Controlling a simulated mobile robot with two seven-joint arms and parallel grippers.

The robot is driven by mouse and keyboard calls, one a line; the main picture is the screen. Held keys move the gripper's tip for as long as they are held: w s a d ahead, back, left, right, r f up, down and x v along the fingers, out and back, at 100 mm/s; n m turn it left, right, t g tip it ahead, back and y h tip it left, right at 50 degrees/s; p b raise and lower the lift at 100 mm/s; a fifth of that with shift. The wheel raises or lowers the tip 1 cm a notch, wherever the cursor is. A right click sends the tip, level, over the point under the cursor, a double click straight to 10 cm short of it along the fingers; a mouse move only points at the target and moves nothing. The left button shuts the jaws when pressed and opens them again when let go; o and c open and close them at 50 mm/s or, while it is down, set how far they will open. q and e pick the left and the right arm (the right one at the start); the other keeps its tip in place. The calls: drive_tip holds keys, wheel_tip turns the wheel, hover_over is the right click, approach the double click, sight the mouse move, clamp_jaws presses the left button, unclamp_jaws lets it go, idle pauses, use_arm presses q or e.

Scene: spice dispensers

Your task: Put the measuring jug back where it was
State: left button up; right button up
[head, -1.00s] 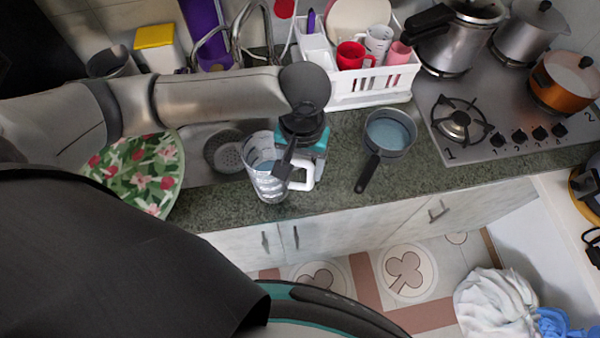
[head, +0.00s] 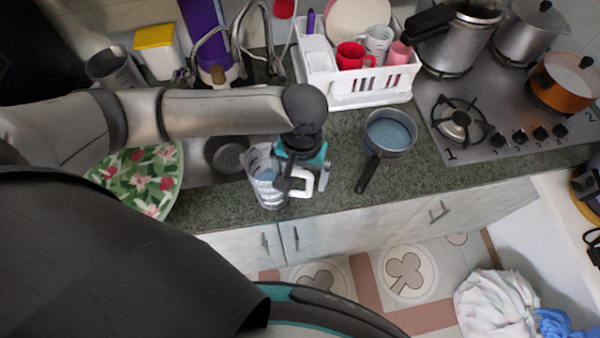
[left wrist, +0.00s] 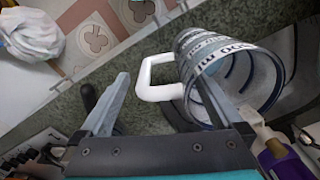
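The measuring jug (head: 263,180) is clear with printed markings and a white handle (head: 303,182). It stands, seemingly upright, on the counter beside the sink, with the handle to the right. My left gripper (head: 306,184) is at the handle with its fingers spread apart. In the left wrist view the jug (left wrist: 205,55) shows its open mouth, and the handle (left wrist: 146,80) lies between the open fingers (left wrist: 165,95). One finger overlaps the jug's mouth; I cannot tell whether it is inside. My right gripper is out of view.
A saucepan (head: 390,133) stands right of the jug, its dark handle pointing to the counter front. A white dish rack (head: 370,97) is behind. A floral tray (head: 145,178) lies left. The stove (head: 490,110) is at right. Counter between jug and pan is clear.

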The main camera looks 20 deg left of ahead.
use_arm(q)
wheel_tip(320, 180, up, 12)
drive_tip(key=p, duration=0.1)
drive_tip(key=shift+d+r, duration=0.15)
idle(0.4)
drive_tip(key=shift+s, duration=0.1)
idle(0.4)
